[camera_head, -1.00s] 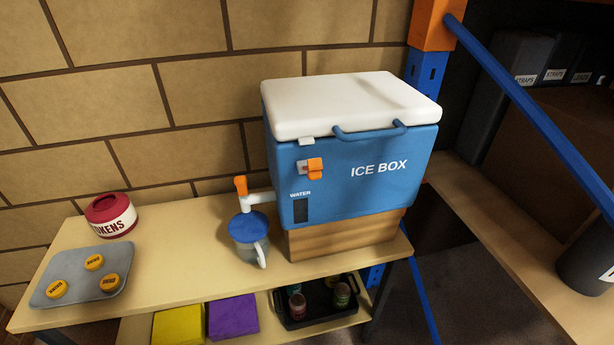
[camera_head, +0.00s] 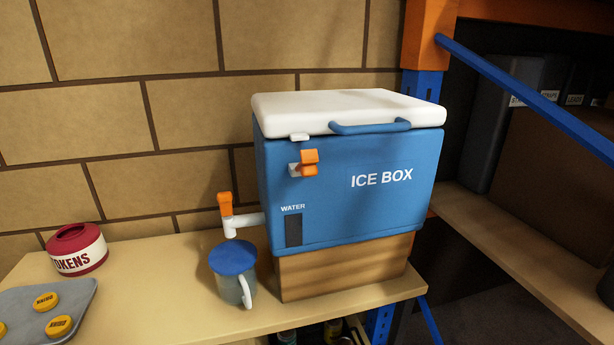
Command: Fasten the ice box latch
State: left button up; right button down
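The blue ice box (camera_head: 350,190) stands on a wooden block (camera_head: 345,266) on the bench. Its white lid (camera_head: 345,108) lies down on the body and looks closed. The orange latch (camera_head: 308,163) sits on the upper left of the front face, on a pale mount. A small white catch (camera_head: 299,137) juts from the lid's edge above it, and a gap shows between the two. A blue handle (camera_head: 370,127) runs along the lid's front. Neither of my grippers is in view.
A white spigot with an orange tap (camera_head: 225,204) sticks out left of the box, above a blue-lidded jug (camera_head: 233,272). A red token jar (camera_head: 76,249) and a grey tray (camera_head: 80,295) with yellow tokens are at left. A blue rack brace (camera_head: 530,95) slants at right.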

aim_at(308, 168)
jog(key=u, duration=0.55)
jog(key=k, duration=1.35)
jog(key=u, duration=0.6)
jog(key=i, duration=0.85)
